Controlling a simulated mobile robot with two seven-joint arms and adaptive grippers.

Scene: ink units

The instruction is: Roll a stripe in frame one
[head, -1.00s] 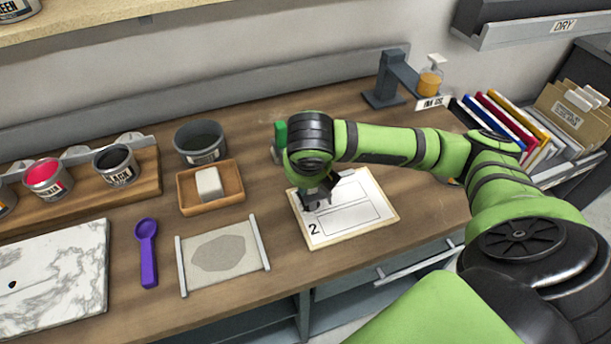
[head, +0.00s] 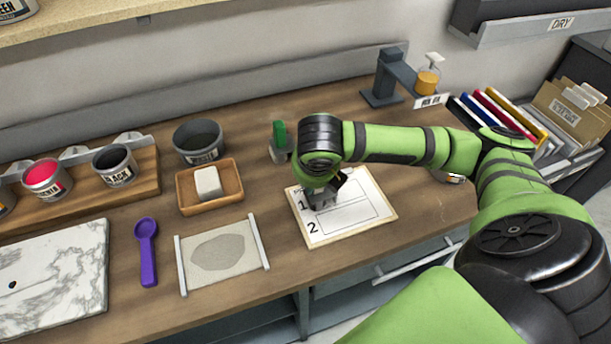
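The white card (head: 350,228) lies on the wooden bench, with two outlined frames marked 1 and 2. Frame one (head: 358,187) is the upper outline; its left part is hidden by my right gripper, and the part in view looks blank. My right gripper (head: 322,200) points down over the left end of frame one, beside the numeral 1. I cannot tell whether its fingers are open or shut, hold anything, or touch the card. A green-handled tool (head: 279,136) with a grey lower part stands just behind my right gripper. My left gripper is not in view.
Left of the card are a grey-stained sheet (head: 252,239), a purple spoon (head: 147,245), a wooden tray (head: 212,206) with a white block, and a marble slab (head: 60,288). Ink tins (head: 115,165) stand behind. A dispenser (head: 429,80) stands at the back right.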

